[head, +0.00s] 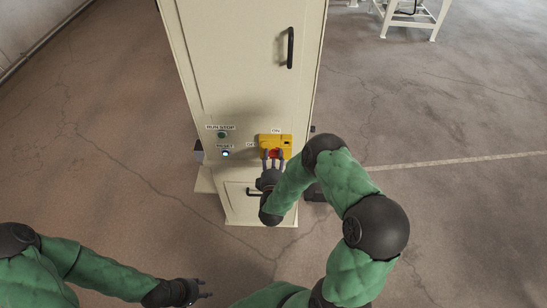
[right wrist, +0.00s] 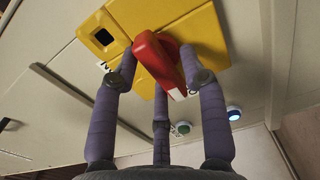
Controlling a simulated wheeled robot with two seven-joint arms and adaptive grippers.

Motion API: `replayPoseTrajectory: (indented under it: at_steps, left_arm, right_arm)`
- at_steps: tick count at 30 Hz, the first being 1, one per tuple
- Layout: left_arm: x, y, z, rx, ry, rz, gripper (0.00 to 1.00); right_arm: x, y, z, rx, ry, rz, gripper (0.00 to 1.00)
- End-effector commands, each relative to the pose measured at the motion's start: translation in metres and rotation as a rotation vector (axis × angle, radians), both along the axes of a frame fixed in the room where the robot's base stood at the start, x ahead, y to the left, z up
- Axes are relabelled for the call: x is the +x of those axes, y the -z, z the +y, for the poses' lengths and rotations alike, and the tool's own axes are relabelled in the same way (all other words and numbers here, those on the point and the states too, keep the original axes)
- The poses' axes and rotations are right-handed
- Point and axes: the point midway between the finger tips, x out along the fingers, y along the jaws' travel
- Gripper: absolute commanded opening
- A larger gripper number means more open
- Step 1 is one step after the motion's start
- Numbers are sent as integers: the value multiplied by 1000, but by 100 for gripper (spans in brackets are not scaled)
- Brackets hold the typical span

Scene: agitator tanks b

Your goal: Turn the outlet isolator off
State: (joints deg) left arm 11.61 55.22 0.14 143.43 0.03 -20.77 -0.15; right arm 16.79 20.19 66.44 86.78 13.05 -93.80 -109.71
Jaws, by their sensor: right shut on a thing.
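The outlet isolator is a yellow box (head: 283,141) on the front of a cream cabinet, with "ON" above it and "OFF" to its left. Its red handle (right wrist: 158,62) sits tilted on the yellow plate (right wrist: 205,40) in the right wrist view. My right gripper (head: 273,160) is at the isolator, its fingers (right wrist: 158,75) around the red handle and shut on it. In the head view the fingers partly hide the handle. My left gripper (head: 203,290) is low at the bottom, away from the cabinet; its fingers look apart and empty.
The cream cabinet (head: 240,70) has a black door handle (head: 290,48). Left of the isolator are a green button (head: 222,135) and a lit blue-white button (head: 226,154). A lower drawer handle (head: 254,191) is beneath. A white-framed stand (head: 412,18) is far right. The floor around is open.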

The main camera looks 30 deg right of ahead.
Motion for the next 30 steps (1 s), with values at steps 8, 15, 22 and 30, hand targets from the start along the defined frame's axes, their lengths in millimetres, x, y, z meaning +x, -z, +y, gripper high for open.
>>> replayPoseTrajectory:
  at_steps: [8, 15, 22, 30]
  left_arm:
    - [0, 0, 0, 0, 0, 0, 40]
    - [0, 0, 0, 0, 0, 0, 40]
    - [0, 0, 0, 0, 0, 0, 40]
    - [0, 0, 0, 0, 0, 0, 40]
  right_arm:
    - [2, -4, -1, -4, 2, -8, 52]
    - [0, -2, 0, -2, 0, -5, 52]
    - [-23, -1, 15, 0, -3, -2, 52]
    - [-68, -1, 43, -1, -2, -3, 52]
